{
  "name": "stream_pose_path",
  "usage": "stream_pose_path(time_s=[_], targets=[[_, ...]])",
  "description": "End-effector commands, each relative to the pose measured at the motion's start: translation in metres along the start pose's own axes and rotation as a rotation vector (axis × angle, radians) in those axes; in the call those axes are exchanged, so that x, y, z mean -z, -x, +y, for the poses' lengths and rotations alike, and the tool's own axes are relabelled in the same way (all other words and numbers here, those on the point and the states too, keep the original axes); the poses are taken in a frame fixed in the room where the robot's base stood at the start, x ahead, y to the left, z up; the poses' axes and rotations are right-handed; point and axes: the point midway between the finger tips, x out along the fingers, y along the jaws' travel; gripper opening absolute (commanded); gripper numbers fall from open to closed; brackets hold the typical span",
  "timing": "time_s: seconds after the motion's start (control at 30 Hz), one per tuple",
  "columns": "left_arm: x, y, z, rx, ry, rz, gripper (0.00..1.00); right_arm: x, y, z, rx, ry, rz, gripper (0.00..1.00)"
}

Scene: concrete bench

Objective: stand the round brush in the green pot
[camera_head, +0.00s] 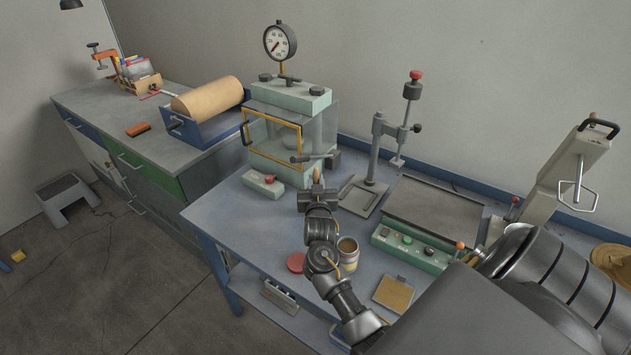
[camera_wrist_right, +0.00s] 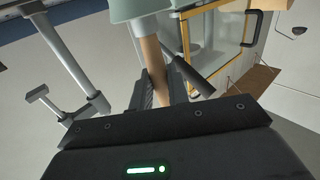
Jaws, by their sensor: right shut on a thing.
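My right gripper (camera_head: 317,193) is above the blue-grey bench, in front of the pale green press. It is shut on a slim tan handle, which I take to be the round brush (camera_head: 316,175). In the right wrist view the handle (camera_wrist_right: 153,68) runs up from between the fingers (camera_wrist_right: 158,95). I cannot make out the brush's bristles. I cannot pick out a green pot in either view. A tan jar with a pale band (camera_head: 348,252) stands upright beside my right forearm, apart from the gripper. My left gripper is not in view.
The press (camera_head: 285,125) with its yellow-framed door is close behind the gripper, its grey lever (camera_wrist_right: 196,76) near the handle. A small stand (camera_head: 375,165) and a green-fronted hot plate (camera_head: 420,225) are to the right. A red lid (camera_head: 296,262) lies left of the jar.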

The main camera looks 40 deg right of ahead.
Motion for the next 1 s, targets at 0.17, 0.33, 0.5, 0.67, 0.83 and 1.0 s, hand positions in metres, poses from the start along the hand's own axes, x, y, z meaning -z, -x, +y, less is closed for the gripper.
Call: stream_pose_path(time_s=[0.17, 0.33, 0.5, 0.67, 0.83, 1.0], targets=[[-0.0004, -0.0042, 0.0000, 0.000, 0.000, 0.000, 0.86, -0.0058, 0.0000, 0.0000, 0.000, -0.001, 0.001, 0.00], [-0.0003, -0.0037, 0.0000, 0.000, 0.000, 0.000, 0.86, -0.0055, 0.0000, -0.0001, 0.000, -0.001, 0.001, 0.00], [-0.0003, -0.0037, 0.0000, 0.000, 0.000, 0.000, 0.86, -0.0054, 0.0000, -0.0001, 0.000, -0.001, 0.001, 0.29], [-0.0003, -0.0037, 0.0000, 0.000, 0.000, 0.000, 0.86, -0.0053, 0.0000, -0.0002, 0.000, -0.001, 0.001, 0.42], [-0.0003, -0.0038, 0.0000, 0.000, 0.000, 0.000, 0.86, -0.0055, 0.0001, -0.0002, 0.000, 0.000, 0.001, 0.42], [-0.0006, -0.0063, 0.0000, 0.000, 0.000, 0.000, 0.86, -0.0069, 0.0098, -0.0006, 0.001, -0.001, 0.000, 0.42]])
